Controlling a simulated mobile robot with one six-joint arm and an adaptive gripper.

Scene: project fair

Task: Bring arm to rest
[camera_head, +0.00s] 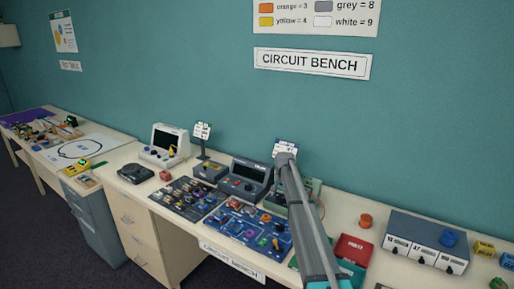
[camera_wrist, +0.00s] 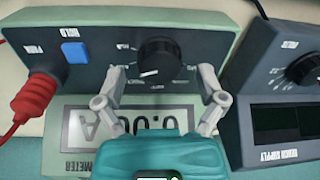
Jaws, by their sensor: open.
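My gripper (camera_wrist: 160,72) is open in the wrist view, with one grey finger on each side of the black dial (camera_wrist: 158,58) of a pale green meter (camera_wrist: 215,30). I cannot tell whether the fingers touch the dial. Nothing else shows between them. The teal gripper body covers the lower part of the meter's display (camera_wrist: 85,128). In the head view my grey arm slants up over the bench and hides much of the green meter (camera_head: 313,187); my fingers cannot be made out there.
A dark bench supply (camera_wrist: 250,75) stands close right of the meter in the wrist view. A red plug and lead (camera_wrist: 35,100) are at its left. The head view shows a blue board (camera_head: 240,222) with parts, a red box (camera_head: 353,249) and a grey unit (camera_head: 420,232) around my arm.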

